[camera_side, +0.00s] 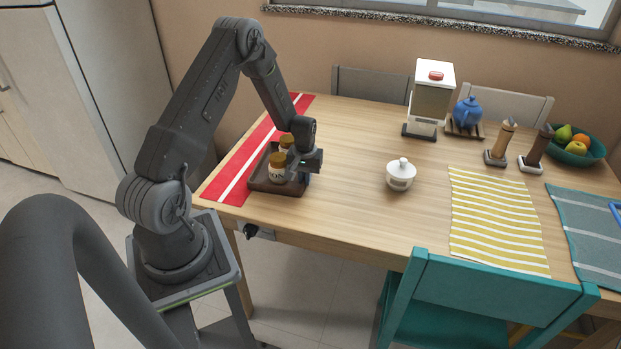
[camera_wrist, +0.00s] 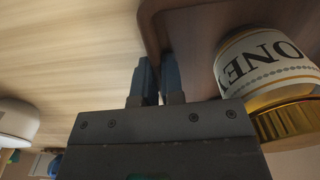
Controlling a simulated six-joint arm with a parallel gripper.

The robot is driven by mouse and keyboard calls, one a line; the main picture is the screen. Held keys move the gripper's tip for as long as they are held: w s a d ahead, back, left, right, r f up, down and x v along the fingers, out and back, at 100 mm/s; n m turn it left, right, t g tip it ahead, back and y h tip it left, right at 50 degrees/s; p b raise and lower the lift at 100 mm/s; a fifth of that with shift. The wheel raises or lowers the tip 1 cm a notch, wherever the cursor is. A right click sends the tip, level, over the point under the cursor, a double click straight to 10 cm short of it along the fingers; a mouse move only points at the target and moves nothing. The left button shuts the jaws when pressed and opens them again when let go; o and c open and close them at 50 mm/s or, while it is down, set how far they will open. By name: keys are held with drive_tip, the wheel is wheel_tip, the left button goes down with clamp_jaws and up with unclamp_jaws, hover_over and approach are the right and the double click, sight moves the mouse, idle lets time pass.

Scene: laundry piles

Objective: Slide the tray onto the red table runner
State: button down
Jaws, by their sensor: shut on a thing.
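The dark brown tray (camera_side: 272,187) sits on the table with its left side at the right edge of the red table runner (camera_side: 238,176), seeming to overlap it a little. The runner has a white stripe along its length. A honey jar (camera_side: 276,174) with a gold lid stands in the tray, and a second jar (camera_side: 287,142) stands behind it. My gripper (camera_side: 308,178) is at the tray's right side, shut on its wall. In the wrist view the fingers (camera_wrist: 158,82) close on the tray wall (camera_wrist: 151,30), beside a honey jar (camera_wrist: 262,68).
A white lidded bowl (camera_side: 400,176) stands right of the tray, with bare wood between. A dispenser (camera_side: 430,100), a blue teapot (camera_side: 467,112), two mills and a fruit bowl (camera_side: 578,154) stand at the back right. A yellow striped cloth (camera_side: 495,220) lies at the right.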

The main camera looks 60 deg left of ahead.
drive_tip(key=shift+s+a, duration=3.75)
drive_tip(key=shift+s, duration=0.15)
drive_tip(key=c, duration=1.2)
unclamp_jaws()
drive_tip(key=shift+o, duration=0.2)
drive_tip(key=shift+r, duration=0.1)
wheel_tip(320, 180, up, 14)
